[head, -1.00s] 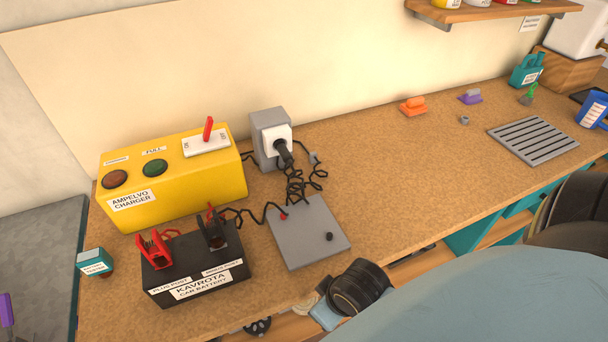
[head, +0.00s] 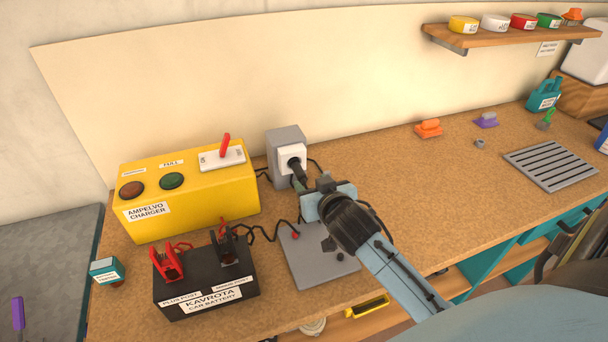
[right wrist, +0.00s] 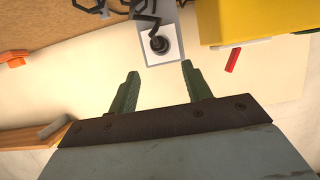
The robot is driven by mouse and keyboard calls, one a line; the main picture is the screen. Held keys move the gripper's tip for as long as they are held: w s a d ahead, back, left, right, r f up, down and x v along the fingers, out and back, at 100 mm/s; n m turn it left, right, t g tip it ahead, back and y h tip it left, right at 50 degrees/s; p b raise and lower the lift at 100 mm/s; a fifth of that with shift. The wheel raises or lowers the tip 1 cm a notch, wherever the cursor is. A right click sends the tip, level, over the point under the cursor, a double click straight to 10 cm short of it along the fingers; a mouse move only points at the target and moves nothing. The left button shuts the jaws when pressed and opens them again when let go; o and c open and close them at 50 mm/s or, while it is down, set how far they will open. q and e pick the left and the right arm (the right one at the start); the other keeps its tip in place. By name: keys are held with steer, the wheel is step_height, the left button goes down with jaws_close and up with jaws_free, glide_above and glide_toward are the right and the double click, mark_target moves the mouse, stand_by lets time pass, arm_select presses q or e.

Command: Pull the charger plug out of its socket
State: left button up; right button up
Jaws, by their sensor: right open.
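The black charger plug (head: 297,170) sits in the white socket (head: 291,154) on the front of a grey box (head: 285,136). In the right wrist view the plug (right wrist: 159,43) shows in the white socket plate (right wrist: 162,57), beyond the fingertips, with its cable running off. My right gripper (head: 306,184) is just in front of the plug, partly covering its cable. In the right wrist view my right gripper (right wrist: 160,72) has its two green fingers apart with nothing between them. My left gripper is not in view.
A yellow charger (head: 190,196) with a red-handled switch stands left of the socket. A black car battery (head: 205,290) with clamps is in front of it. A grey plate (head: 310,265) lies below my right arm.

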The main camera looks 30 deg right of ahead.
mark_target(305, 182)
steer(key=x, duration=1.1)
steer(key=shift+f+b, duration=0.1)
steer(key=shift+b, duration=0.3)
steer(key=c, duration=1)
steer(key=shift+s+a+p, duration=0.2)
steer(key=shift+s+p, duration=0.25)
steer(key=shift+s, duration=0.4)
steer(key=shift+s+a+p, duration=0.25)
steer(key=shift+s+p, duration=0.15)
steer(key=shift+s, duration=0.45)
steer(key=shift+s+a+p, duration=0.2)
steer(key=shift+s+p, duration=0.25)
steer(key=shift+s, duration=0.4)
steer(key=shift+c, duration=0.2)
